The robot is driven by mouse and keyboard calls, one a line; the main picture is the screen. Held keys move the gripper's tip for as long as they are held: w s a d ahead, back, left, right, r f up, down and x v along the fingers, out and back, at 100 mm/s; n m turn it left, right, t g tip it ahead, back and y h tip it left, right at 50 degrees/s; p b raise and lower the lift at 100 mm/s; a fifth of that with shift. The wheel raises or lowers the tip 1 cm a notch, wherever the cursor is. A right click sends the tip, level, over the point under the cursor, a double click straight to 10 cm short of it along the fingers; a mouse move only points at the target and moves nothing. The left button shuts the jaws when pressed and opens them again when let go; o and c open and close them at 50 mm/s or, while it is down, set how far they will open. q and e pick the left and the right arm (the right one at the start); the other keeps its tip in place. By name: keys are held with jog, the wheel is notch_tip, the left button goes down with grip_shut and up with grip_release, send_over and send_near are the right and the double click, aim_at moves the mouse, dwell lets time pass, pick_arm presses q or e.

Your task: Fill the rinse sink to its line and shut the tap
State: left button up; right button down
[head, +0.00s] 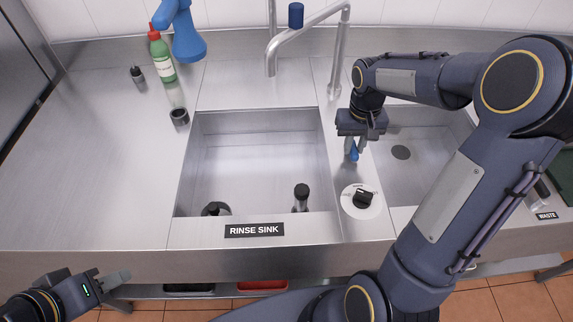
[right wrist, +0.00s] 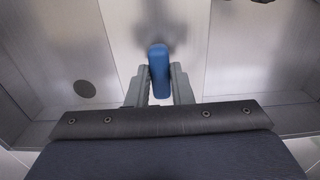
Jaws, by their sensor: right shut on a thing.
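The rinse sink (head: 257,218) is the steel basin left of centre, with a "RINSE SINK" label on its front rim. I cannot make out its line or tell its water level. The steel tap (head: 343,50) stands behind it, its spout reaching left, with a blue piece (head: 296,15) near it. My right gripper (head: 354,148) is over the strip between the two basins, shut on a small blue handle (head: 354,154). In the right wrist view this blue handle (right wrist: 159,68) sits between the fingers. My left gripper (head: 122,290) is low at the left front, open and empty, away from the sink.
A white dial (head: 362,201) with a black knob sits on the strip. Two dark-topped items (head: 301,197) show at the basin's front. A second basin (head: 428,155) is at right, near a "WASTE" label (head: 546,216). A green bottle (head: 162,58) stands back left; the left counter is mostly clear.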

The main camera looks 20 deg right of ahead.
jog(key=shift+s+d+n, duration=0.1)
jog(key=shift+d+n, duration=0.15)
jog(key=shift+n, duration=0.4)
jog(key=shift+d+n, duration=0.2)
jog(key=shift+n, duration=0.45)
jog(key=shift+p, duration=0.3)
jog(key=shift+d+r+n, duration=0.1)
jog(key=shift+d+n, duration=0.1)
jog(key=shift+n, duration=0.3)
jog(key=shift+d+n, duration=0.2)
jog(key=shift+n, duration=0.6)
